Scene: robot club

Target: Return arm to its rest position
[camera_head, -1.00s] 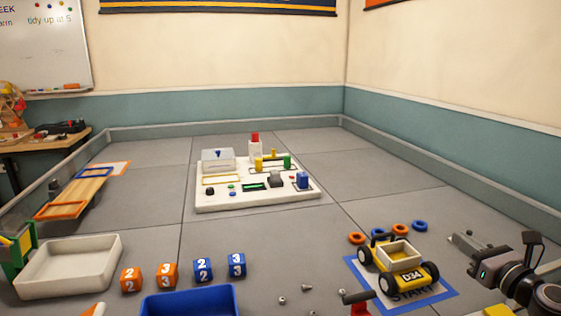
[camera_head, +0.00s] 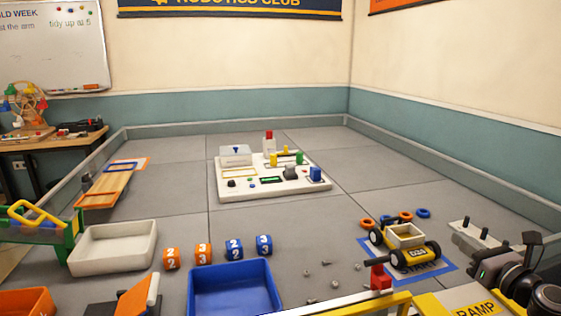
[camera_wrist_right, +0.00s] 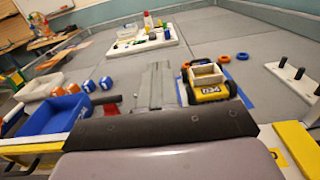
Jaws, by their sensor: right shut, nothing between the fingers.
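My right arm shows at the right edge of the head view, with its dark gripper (camera_head: 490,268) low beside the peg rack. In the right wrist view the two grey fingers (camera_wrist_right: 154,85) are together, with nothing between them. They point out over the grey floor mat, left of the yellow cart. In the head view the fingertips are hard to make out. My left gripper is not in view.
The yellow cart (camera_head: 413,257) stands on a blue-edged start mat, near the peg rack (camera_head: 478,238).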

